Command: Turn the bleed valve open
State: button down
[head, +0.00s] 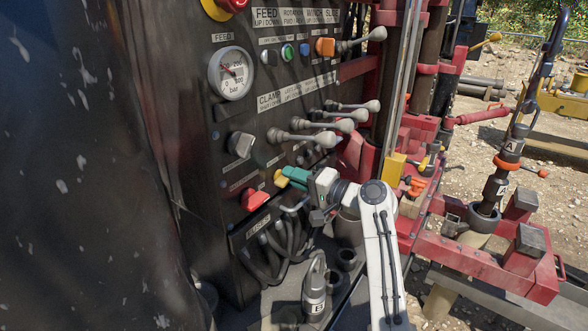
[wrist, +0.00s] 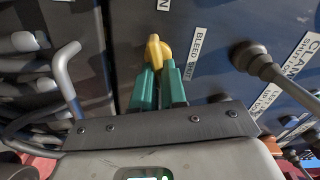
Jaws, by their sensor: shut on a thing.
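The bleed valve's yellow handle (head: 281,181) sticks out from the lower right of the dark control panel. In the wrist view the yellow handle (wrist: 154,50) stands between my green fingertips, beside a white label whose visible letters begin "BLEED". My gripper (head: 289,177) reaches it from the right, and in the wrist view my gripper (wrist: 158,76) is shut on the handle. The fingers cover part of the handle, and its base on the panel is hard to make out.
A red knob (head: 255,200) sits on the panel to the left of and below the valve. Several grey levers (head: 325,125) stick out above it. Black hoses (head: 283,243) hang below. A pressure gauge (head: 231,73) is higher up. Red rig frame (head: 480,259) stands at the right.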

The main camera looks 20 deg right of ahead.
jog(key=shift+d+f+m+p, duration=0.1)
jog(key=shift+m+p, duration=0.5)
jog(key=shift+m, duration=0.4)
jog(key=c, duration=1.2)
grip_release()
jog(key=b+v, duration=0.2)
jog(key=v, duration=0.8)
jog(key=shift+s+d, duration=0.25)
jog(key=shift+s, duration=0.05)
jog(key=shift+f, duration=0.1)
